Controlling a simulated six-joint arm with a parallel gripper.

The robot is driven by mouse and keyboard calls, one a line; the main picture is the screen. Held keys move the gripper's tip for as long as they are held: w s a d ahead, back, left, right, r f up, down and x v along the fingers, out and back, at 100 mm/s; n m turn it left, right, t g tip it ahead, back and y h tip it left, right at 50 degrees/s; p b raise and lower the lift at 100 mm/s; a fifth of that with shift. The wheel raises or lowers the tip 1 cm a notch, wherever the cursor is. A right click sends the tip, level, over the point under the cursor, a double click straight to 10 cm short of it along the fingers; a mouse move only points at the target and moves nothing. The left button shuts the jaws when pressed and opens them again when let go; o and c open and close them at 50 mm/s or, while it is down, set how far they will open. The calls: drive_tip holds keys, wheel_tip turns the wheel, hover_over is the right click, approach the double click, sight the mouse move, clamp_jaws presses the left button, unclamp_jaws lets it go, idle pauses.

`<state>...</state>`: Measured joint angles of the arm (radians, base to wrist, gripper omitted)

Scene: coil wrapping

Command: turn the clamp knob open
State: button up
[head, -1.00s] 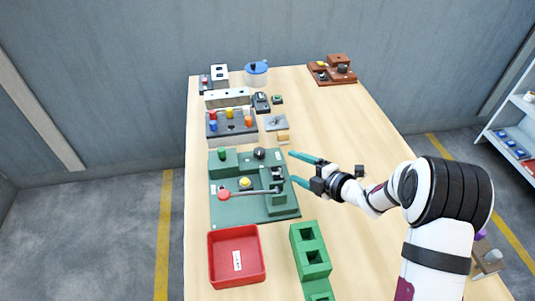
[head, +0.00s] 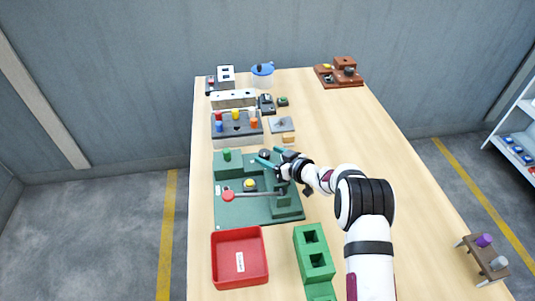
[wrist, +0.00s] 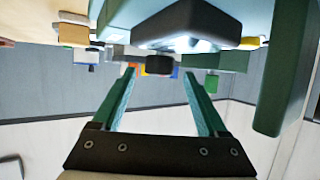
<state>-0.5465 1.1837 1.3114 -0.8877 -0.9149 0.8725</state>
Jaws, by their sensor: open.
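The green fixture (head: 228,209) stands on the table left of my arm. Its black clamp knob (head: 264,154) is at the back, partly hidden by my gripper in the head view. My gripper (head: 267,157) is open, with its teal fingers pointing left over the fixture's back right part. In the wrist view a dark round knob (wrist: 160,65) appears between and just beyond the open fingertips (wrist: 159,74). I cannot tell whether the fingers touch it. Nothing is held.
The fixture also carries a green knob (head: 227,155), a yellow button (head: 249,184) and a red-ended lever (head: 228,196). A red tray (head: 239,283) and a green block with square holes (head: 315,264) stand in front. A peg rack (head: 237,140) is behind.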

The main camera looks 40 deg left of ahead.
drive_tip(key=shift+x, duration=0.9)
